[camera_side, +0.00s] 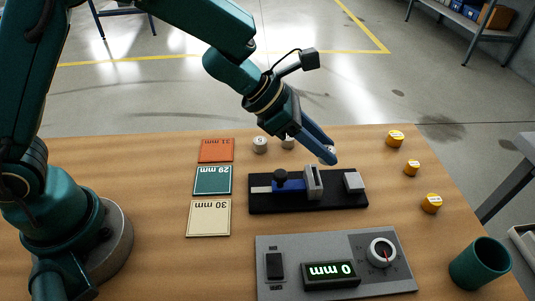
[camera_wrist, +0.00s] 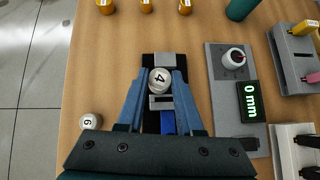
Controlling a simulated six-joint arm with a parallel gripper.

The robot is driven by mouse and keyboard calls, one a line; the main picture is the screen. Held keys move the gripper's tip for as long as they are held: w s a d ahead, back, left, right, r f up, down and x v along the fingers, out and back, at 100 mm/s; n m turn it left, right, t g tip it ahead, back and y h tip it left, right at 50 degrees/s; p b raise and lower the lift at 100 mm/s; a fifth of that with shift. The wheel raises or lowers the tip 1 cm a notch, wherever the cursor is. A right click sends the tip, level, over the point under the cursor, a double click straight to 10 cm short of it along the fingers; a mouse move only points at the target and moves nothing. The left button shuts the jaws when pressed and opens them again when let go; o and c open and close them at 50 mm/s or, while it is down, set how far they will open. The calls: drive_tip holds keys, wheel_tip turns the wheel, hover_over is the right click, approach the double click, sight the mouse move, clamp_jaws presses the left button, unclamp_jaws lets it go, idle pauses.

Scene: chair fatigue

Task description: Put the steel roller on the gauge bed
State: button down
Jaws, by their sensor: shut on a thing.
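My gripper (camera_wrist: 159,80) has its blue fingers shut on a steel roller marked 4 (camera_wrist: 159,79). In the side view my gripper (camera_side: 327,155) slopes down to the right, with the pale roller end (camera_side: 331,156) at its fingertips. The roller appears to be above the gauge bed (camera_side: 308,202), a black plate with a grey end block (camera_side: 354,182), an upright grey jaw (camera_side: 313,182) and a blue slide with a black knob (camera_side: 281,179). In the wrist view the roller overlaps the space between block and jaw. Its exact height is unclear.
Two pale rollers (camera_side: 260,144) stand behind the bed. Orange (camera_side: 216,150), teal (camera_side: 212,181) and cream (camera_side: 208,218) size mats lie left. Several orange pieces (camera_side: 412,168) stand right. The gauge console (camera_side: 335,264) reads 0 mm in front; a green cup (camera_side: 481,263) stands front right.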

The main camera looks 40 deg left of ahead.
drive_tip(key=shift+d+f, duration=0.4)
drive_tip(key=shift+d, duration=0.2)
drive_tip(key=shift+d+f, duration=0.35)
drive_tip(key=shift+d, duration=0.25)
drive_tip(key=shift+f, duration=1.95)
drive_tip(key=shift+f, duration=0.15)
drive_tip(key=c, duration=0.6)
unclamp_jaws()
drive_tip(key=shift+o, duration=0.2)
